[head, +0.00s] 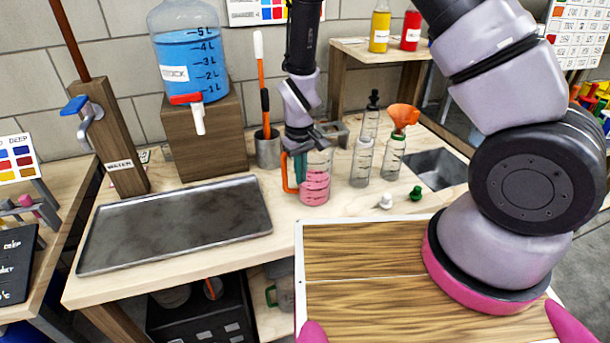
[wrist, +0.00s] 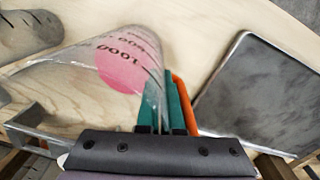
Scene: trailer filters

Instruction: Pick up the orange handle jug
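The orange handle jug (head: 316,187) is a clear measuring jug with pink liquid and dark markings, upright on the wooden bench. Its orange handle (head: 288,172) is on its left side. My gripper (head: 300,168) points down at the jug's handle side, with teal fingers. In the wrist view the jug (wrist: 122,68) is left of the fingers (wrist: 170,100) and the orange handle (wrist: 184,101) is just right of them. The fingers are close together, with the jug's wall seemingly between them. The exact contact is partly hidden, and I see no clear gap under the jug.
A metal tray (head: 180,222) lies to the left, below a blue stock carboy (head: 190,62) on a wooden block. Clear bottles (head: 362,160), one with an orange funnel (head: 404,115), stand close on the right. White and green caps (head: 416,193) lie in front of them.

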